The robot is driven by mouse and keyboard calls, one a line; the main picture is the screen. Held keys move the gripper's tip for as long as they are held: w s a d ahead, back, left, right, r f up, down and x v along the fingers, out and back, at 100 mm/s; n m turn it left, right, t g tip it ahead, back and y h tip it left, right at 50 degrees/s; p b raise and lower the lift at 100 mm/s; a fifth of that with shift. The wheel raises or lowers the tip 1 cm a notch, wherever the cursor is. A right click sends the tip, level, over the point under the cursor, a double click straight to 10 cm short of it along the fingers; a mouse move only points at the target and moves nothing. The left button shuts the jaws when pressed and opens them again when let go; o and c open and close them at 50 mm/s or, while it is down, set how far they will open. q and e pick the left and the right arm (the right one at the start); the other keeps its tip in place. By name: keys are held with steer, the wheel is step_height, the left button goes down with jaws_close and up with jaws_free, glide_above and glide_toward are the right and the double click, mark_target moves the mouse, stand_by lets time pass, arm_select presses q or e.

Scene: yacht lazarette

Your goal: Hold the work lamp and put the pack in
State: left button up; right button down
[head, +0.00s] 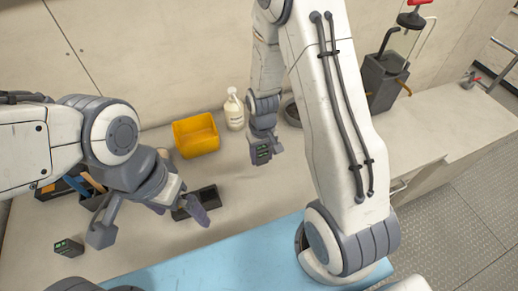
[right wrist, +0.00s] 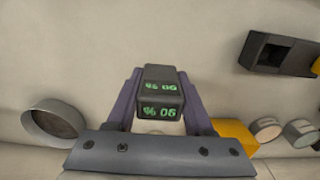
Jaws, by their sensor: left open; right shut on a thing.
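My right gripper (head: 262,150) is shut on a small dark pack (head: 261,156) with a green display, held above the bench. In the right wrist view the pack (right wrist: 160,95) sits between both fingers, its "90 %" readout upside down. A dark box-like body with an opening (head: 208,195), apparently the work lamp, lies on the bench. It shows at the upper right of the right wrist view (right wrist: 290,55), apart from the pack. My left gripper (head: 150,223) is open over the bench, one finger overlapping the dark body in the picture; contact cannot be told.
A second dark pack with green display (head: 68,248) lies at the left. A yellow bin (head: 196,135), a white bottle (head: 234,112) and a round grey dish (head: 292,113) stand near the wall. A dark canister (head: 385,80) is farther right. The right bench (head: 440,125) is mostly clear.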

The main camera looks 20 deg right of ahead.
steer(key=a+b, duration=0.6)
steer(key=a, duration=0.4)
steer(key=b, duration=0.4)
glide_toward(205, 188)
steer(key=s, duration=0.3)
step_height(205, 188, down, 5)
steer(key=b, duration=0.5)
steer(key=shift+s+d+r, duration=0.1)
steer(key=shift+d, duration=0.05)
steer(key=shift+r, duration=0.1)
